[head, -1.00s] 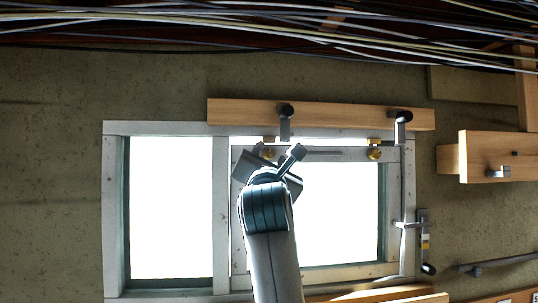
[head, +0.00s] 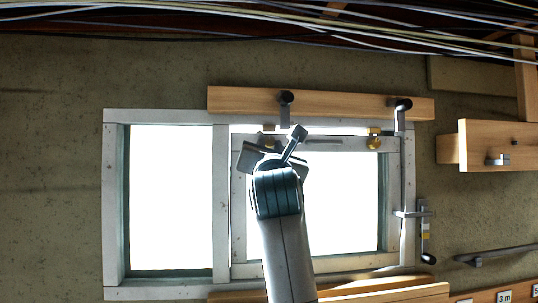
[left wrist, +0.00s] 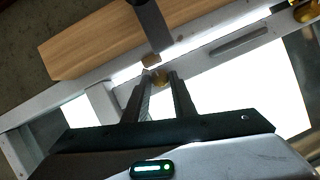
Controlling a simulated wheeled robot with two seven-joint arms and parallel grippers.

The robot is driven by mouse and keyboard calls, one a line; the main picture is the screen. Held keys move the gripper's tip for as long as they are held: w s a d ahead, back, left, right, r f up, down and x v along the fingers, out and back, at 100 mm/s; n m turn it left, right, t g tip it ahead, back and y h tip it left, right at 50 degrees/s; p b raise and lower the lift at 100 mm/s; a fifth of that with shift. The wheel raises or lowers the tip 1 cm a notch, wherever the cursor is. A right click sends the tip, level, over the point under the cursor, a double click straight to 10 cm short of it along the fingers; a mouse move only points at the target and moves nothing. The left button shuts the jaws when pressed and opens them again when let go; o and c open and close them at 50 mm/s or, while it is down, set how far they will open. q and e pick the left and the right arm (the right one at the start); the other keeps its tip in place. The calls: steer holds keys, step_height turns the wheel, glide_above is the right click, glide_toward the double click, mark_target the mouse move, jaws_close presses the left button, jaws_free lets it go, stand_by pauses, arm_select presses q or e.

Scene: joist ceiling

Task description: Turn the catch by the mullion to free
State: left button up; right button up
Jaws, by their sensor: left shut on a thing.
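The catch by the mullion is a small brass knob (head: 268,142) at the upper left corner of the sash, beside the white mullion (head: 220,200). A small brass-coloured block (head: 268,127) sits just above it on the frame. My left gripper (left wrist: 161,80) comes up from below, its two fingers shut on the knob (left wrist: 161,77) in the left wrist view. In the head view the grey gripper body partly hides the knob. I cannot tell exactly how far the catch is turned. My right gripper is not in view.
A second brass catch (head: 374,142) is at the sash's upper right. Two dark hooked brackets hang from the wooden beam (head: 345,103) above, one close over the gripped catch. A lever handle (head: 425,235) is at the right. Cables (head: 180,20) run along the ceiling.

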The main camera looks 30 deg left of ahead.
arm_select(q)
steer(key=n+b, duration=0.1)
steer(key=n+g+y+b, duration=0.1)
steer(key=n, duration=0.1)
steer(key=n+y+b, duration=0.1)
steer(key=shift+w+d+f+n, duration=0.1)
steer(key=shift+d+f+n, duration=0.15)
steer(key=shift+n, duration=0.15)
steer(key=shift+r+n+g+y+b, duration=0.1)
steer(key=shift+n+g+y+b, duration=0.5)
steer(key=shift+n, duration=0.6)
steer(key=shift+w+d+r+n+g+y+b, duration=0.1)
steer(key=shift+n+g+y+b, duration=0.2)
steer(key=shift+n, duration=0.5)
steer(key=shift+r+n+g+y+b, duration=0.1)
steer(key=shift+n+g+y+b, duration=0.15)
steer(key=shift+n, duration=0.55)
steer(key=o, duration=1.1)
steer(key=shift+f, duration=0.1)
